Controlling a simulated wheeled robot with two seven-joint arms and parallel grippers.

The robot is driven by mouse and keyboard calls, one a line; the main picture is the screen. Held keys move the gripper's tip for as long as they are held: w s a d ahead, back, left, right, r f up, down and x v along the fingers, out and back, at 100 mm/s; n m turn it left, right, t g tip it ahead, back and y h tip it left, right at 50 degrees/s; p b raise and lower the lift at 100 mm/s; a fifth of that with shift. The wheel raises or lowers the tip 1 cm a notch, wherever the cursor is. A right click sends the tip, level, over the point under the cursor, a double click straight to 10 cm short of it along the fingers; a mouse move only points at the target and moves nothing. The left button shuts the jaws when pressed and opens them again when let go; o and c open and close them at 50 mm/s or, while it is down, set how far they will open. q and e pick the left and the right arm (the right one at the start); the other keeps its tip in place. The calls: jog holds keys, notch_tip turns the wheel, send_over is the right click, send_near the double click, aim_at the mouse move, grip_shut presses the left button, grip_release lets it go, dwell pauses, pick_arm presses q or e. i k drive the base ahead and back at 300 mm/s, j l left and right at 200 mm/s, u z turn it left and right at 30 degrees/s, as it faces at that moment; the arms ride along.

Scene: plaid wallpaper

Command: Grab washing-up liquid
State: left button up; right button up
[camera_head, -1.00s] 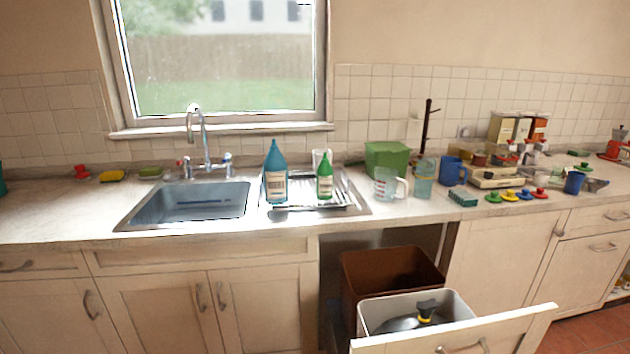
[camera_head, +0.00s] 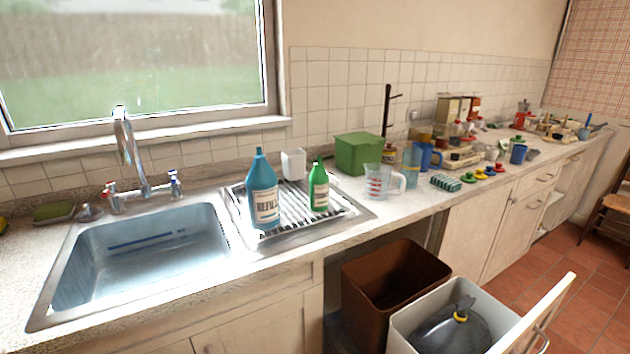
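A green bottle with a white label (camera_head: 319,187) stands upright on the ridged metal drainer (camera_head: 340,213) to the right of the sink. A larger blue bottle (camera_head: 263,192), labelled with letters that look like "REFILL", stands upright just left of it, near the sink's edge. I cannot tell from the labels which one is the washing-up liquid. Neither of my grippers shows in the view.
The sink (camera_head: 145,250) with its tap (camera_head: 130,150) is at left. A white cup (camera_head: 293,164), green box (camera_head: 358,153) and measuring jug (camera_head: 379,181) stand near the bottles.

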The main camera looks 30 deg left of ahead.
aim_at(318, 178)
jog(key=i+j+z, duration=0.2)
jog(key=i, duration=0.25)
jog(key=i+j+z, duration=0.2)
jog(key=i+j, duration=0.25)
